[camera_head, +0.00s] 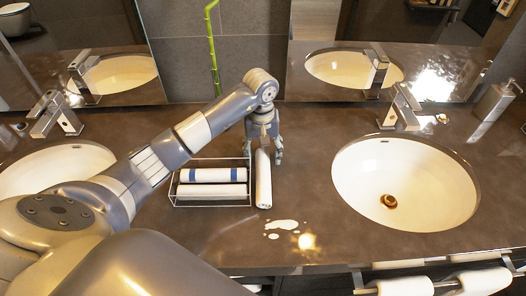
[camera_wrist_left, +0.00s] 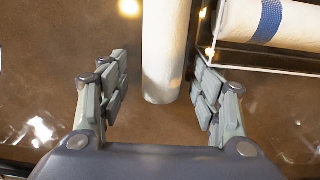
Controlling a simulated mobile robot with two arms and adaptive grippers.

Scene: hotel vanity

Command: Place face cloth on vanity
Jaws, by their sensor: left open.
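A rolled white face cloth (camera_head: 263,182) lies on the brown vanity top (camera_head: 310,190), just right of a wire tray (camera_head: 212,205). My left gripper (camera_head: 264,150) is over the cloth's far end. In the left wrist view the gripper (camera_wrist_left: 160,70) is open, with one finger on each side of the cloth (camera_wrist_left: 165,50). Gaps show between the cloth and both fingers. The right finger is close to the tray's edge (camera_wrist_left: 270,63). My right gripper is not in view.
The tray holds two rolled cloths (camera_head: 212,175), at least one with blue stripes. A sink (camera_head: 400,180) is on the right and another (camera_head: 50,170) on the left. White spots (camera_head: 283,226) mark the counter before the cloth. A soap dispenser (camera_head: 494,102) stands at the far right.

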